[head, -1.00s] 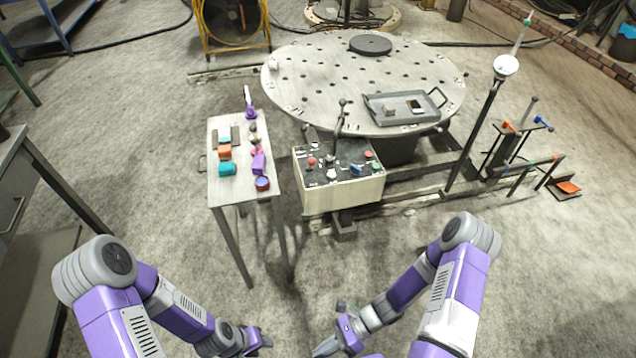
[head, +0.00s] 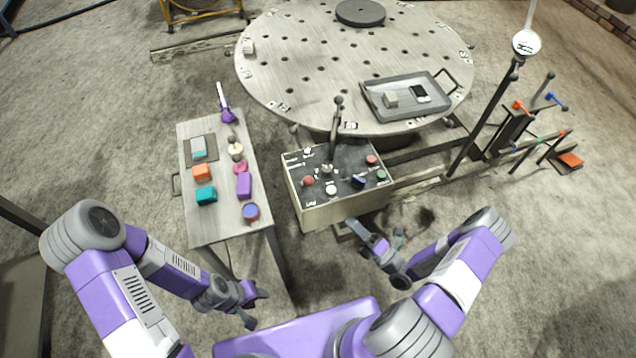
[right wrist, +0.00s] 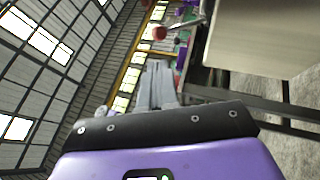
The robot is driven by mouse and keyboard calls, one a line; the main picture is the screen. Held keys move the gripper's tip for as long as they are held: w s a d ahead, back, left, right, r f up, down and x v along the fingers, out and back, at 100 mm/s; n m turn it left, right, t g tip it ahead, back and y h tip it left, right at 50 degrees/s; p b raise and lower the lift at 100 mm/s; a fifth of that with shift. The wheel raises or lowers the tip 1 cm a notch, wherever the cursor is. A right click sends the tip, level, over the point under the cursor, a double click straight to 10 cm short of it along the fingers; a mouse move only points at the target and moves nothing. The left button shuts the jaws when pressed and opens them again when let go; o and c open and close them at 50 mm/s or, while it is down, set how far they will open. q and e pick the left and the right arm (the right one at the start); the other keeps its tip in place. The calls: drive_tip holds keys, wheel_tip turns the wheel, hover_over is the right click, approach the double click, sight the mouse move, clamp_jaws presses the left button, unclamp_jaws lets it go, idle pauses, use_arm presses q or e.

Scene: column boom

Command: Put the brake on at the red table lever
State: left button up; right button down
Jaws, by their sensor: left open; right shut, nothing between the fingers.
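The control box (head: 335,208) stands in front of the round turntable (head: 290,60). On its dark top, a red ball knob (head: 308,181) sits at the front left and a second red knob (head: 371,159) at the back right. A red ball on a stem (right wrist: 159,32) shows in the right wrist view beyond my fingers. My right gripper (head: 355,230) is shut and empty, just in front of the box and apart from the knobs. It also shows in the right wrist view (right wrist: 156,82). My left gripper (head: 256,306) is open and empty, low in front of the side table.
A narrow table (head: 215,225) with several small coloured objects stands left of the box. A tall black-knobbed lever (head: 336,125) rises from the box. A tray (head: 388,115) lies on the turntable. A stand with orange (head: 519,105) and blue (head: 552,98) handles is at right.

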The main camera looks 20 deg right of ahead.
drive_tip(key=shift+s, duration=0.15)
drive_tip(key=b, duration=0.1)
approach(306, 182)
drive_tip(key=w, duration=0.4)
drive_tip(key=shift+w+a+r, duration=0.15)
drive_tip(key=shift+w+a, duration=0.45)
drive_tip(key=shift+a, duration=0.15)
drive_tip(key=shift+r, duration=0.1)
